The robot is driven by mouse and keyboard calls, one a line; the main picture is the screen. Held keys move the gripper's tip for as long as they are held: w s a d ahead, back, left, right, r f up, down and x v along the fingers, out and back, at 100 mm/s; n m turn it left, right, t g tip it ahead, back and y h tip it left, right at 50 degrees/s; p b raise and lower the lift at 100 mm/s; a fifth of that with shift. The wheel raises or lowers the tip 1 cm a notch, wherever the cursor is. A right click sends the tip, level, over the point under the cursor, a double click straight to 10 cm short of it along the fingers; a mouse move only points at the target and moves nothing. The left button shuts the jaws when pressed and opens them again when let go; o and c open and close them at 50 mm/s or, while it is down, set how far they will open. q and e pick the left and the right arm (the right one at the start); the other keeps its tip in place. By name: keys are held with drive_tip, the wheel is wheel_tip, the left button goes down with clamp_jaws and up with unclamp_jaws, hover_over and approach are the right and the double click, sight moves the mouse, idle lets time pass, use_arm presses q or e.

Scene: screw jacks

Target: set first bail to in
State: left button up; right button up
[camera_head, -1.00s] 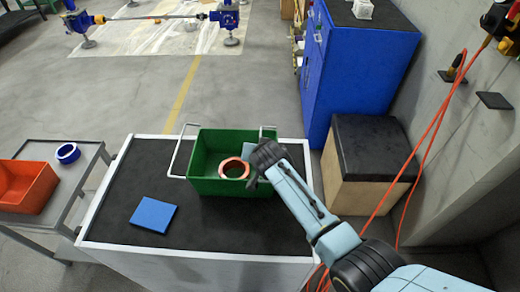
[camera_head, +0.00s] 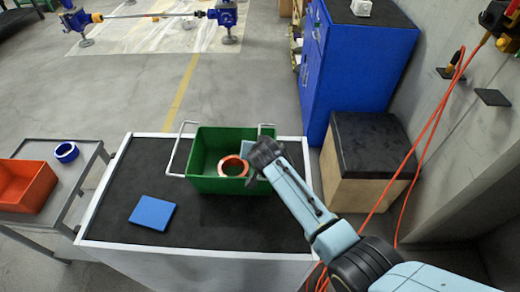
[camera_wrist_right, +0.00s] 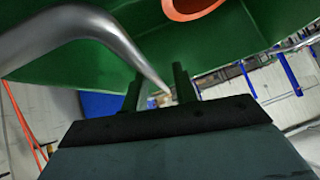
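A green bin (camera_head: 222,186) stands on the dark top of the white-edged table. It has two wire bails. The left bail (camera_head: 171,163) sticks out past the bin's left end. The right bail (camera_head: 268,125) shows above the right end, partly hidden by my right gripper (camera_head: 258,156). In the right wrist view a metal bail rod (camera_wrist_right: 95,22) runs in from the left and ends close to the fingertips, beside the green wall (camera_wrist_right: 230,35). My right gripper (camera_wrist_right: 157,88) has its fingers apart, with a gap visible between them. My left gripper is out of view.
An orange ring (camera_head: 233,166) lies in the bin. A blue plate (camera_head: 152,213) lies at the table's front left. A black-topped box (camera_head: 365,150) and blue cabinet (camera_head: 365,70) stand at right.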

drive_tip(key=shift+s+d+r, duration=0.1)
drive_tip(key=shift+s+r, duration=0.35)
drive_tip(key=p+v, duration=0.1)
drive_tip(key=v, duration=1.1)
drive_tip(key=shift+f, duration=0.1)
